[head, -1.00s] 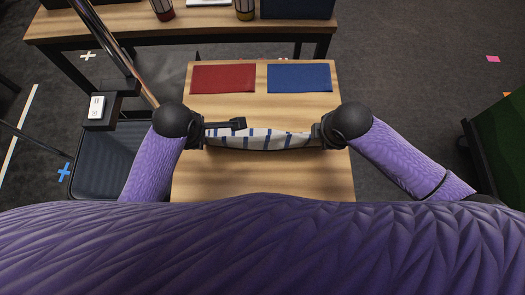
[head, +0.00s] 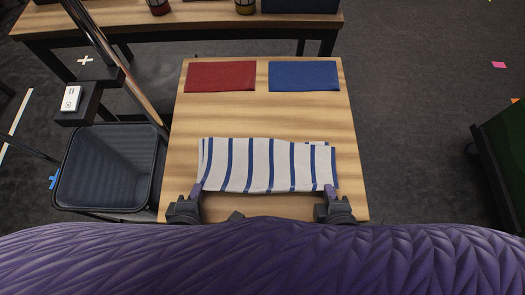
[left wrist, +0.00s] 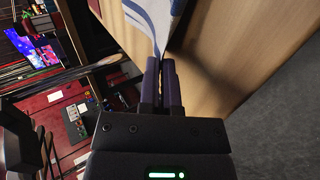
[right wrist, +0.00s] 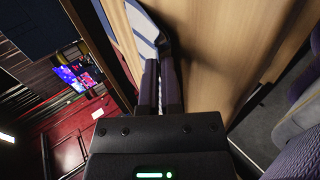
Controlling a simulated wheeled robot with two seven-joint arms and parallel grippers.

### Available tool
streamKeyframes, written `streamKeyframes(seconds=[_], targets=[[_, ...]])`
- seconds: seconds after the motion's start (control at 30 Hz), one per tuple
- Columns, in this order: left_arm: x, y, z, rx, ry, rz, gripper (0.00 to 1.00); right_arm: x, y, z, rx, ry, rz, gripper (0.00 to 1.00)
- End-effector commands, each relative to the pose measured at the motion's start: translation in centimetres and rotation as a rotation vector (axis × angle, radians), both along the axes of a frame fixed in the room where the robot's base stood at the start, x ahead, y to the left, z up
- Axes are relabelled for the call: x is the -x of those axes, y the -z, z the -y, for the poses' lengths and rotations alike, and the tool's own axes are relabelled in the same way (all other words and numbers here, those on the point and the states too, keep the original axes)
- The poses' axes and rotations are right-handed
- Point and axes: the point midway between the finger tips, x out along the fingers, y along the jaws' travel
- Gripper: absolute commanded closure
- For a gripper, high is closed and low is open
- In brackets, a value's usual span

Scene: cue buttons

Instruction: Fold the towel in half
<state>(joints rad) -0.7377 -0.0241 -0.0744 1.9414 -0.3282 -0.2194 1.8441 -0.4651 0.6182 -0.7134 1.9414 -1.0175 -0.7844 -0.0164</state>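The towel (head: 262,165), white with blue stripes, lies spread as a wide band on the table in the head view. Slightly offset edges at its far left corner and right side suggest two layers. My left gripper (head: 196,192) is at its near left corner, and my right gripper (head: 329,192) is at its near right corner. In the left wrist view the fingers (left wrist: 160,68) are close together with the towel (left wrist: 150,20) running in between their tips. In the right wrist view the fingers (right wrist: 160,70) are likewise close together at the towel (right wrist: 143,28).
A red mat (head: 221,76) and a blue mat (head: 304,76) lie at the far end of the wooden table (head: 260,112). A dark bin (head: 105,170) stands left of the table. Bare wood separates the towel from the mats.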

Motion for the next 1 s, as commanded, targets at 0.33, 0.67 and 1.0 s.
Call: streamKeyframes(seconds=[0.33, 0.67, 1.0], targets=[[0.0, 0.0, 0.0, 0.001, 0.0, -0.001, 0.35, 0.0, 0.0, 0.0, 0.001, 0.0, 0.0, 0.35], [0.9, -2.3, 0.0, 0.002, -0.001, 0.0, 0.35, 0.9, -2.3, 0.0, -0.001, 0.001, -0.002, 0.35], [5.4, -8.0, 0.0, -0.005, 0.007, -0.007, 0.35, 5.4, -8.1, 0.0, 0.0, -0.001, -0.004, 0.35]])
